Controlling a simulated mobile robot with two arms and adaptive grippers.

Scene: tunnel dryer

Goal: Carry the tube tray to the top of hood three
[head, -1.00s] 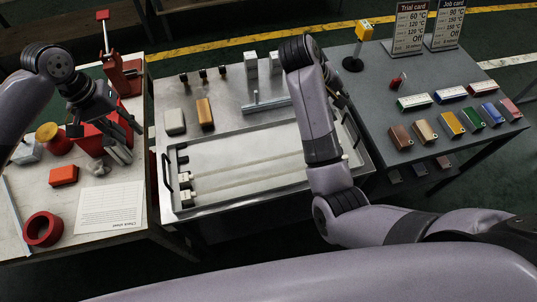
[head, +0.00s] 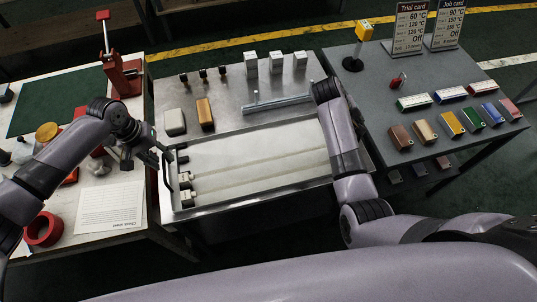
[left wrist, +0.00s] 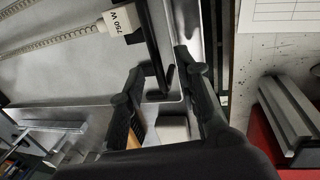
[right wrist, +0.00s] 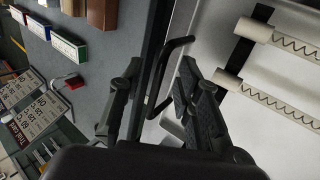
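The tube tray (head: 262,170) is a shallow metal tray on the middle table, with pale tubes lying lengthwise and a dark handle at each short end. My left gripper (head: 152,160) is at its left end. In the left wrist view the fingers (left wrist: 162,75) are open, with the dark left handle (left wrist: 152,45) between them, and a tube end marked 750 W (left wrist: 122,20) is close by. In the right wrist view my right gripper (right wrist: 155,85) is open around the right handle (right wrist: 170,60). My right arm hides that end in the head view. I cannot identify hood three.
Behind the tray stand white blocks (head: 275,62), a metal bar (head: 280,104) and a brown block (head: 205,113). The right table (head: 375,85) holds coloured blocks and sign cards. The left table (head: 125,170) holds red items and a check sheet (head: 108,207).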

